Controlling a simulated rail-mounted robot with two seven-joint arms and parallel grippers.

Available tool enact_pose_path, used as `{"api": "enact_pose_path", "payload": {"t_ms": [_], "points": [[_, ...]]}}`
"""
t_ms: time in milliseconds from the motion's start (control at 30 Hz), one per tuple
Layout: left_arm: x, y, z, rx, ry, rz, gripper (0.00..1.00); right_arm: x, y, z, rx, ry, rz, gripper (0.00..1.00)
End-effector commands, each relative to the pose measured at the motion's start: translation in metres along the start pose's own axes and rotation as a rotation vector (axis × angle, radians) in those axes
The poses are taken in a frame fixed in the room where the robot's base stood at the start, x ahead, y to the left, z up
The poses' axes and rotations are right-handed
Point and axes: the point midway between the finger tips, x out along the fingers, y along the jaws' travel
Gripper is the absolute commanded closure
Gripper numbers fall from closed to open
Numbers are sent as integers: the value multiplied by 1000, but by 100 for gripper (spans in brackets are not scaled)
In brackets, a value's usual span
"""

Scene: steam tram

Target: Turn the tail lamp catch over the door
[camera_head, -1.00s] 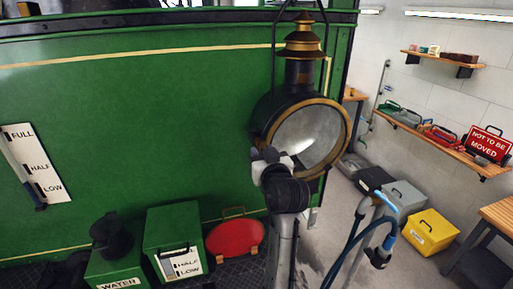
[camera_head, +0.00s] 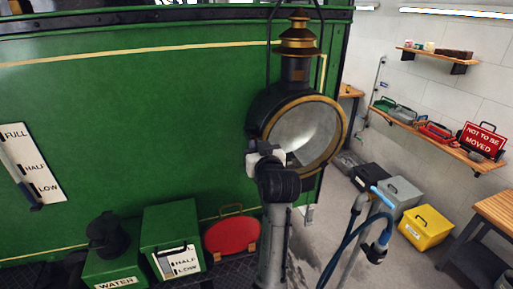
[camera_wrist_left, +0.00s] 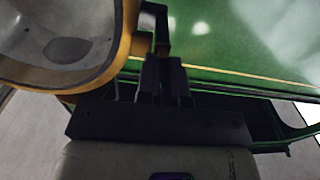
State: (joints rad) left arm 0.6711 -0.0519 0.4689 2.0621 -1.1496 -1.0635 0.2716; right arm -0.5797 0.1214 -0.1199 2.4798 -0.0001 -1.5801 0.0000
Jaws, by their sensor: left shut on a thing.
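The big tail lamp (camera_head: 306,138) with a black body and brass rim hangs on the green tram end, its glass door facing right. In the left wrist view, the lamp's brass rim (camera_wrist_left: 128,45) fills the upper left. A black bent catch (camera_wrist_left: 160,28) sits beside the rim. My left gripper (camera_wrist_left: 163,72) is shut on the lower end of this catch. In the head view, my left gripper (camera_head: 266,158) is at the lamp's lower left edge; the catch is too small or hidden there. My right gripper is not in view.
A pipe with a blue hose (camera_head: 372,215) stands to the right. Grey and yellow boxes (camera_head: 428,229) sit by the wall, under shelves (camera_head: 435,137).

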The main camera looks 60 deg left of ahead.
Motion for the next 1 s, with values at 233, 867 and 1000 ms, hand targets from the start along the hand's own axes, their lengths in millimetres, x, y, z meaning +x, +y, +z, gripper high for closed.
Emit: {"api": "enact_pose_path", "payload": {"t_ms": [233,867,1000], "points": [[0,0,0,2,0,0,100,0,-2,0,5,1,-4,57],[0,3,-4,393,-1,1,100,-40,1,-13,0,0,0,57],[0,4,-4,527,-1,0,100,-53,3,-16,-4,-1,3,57]]}}
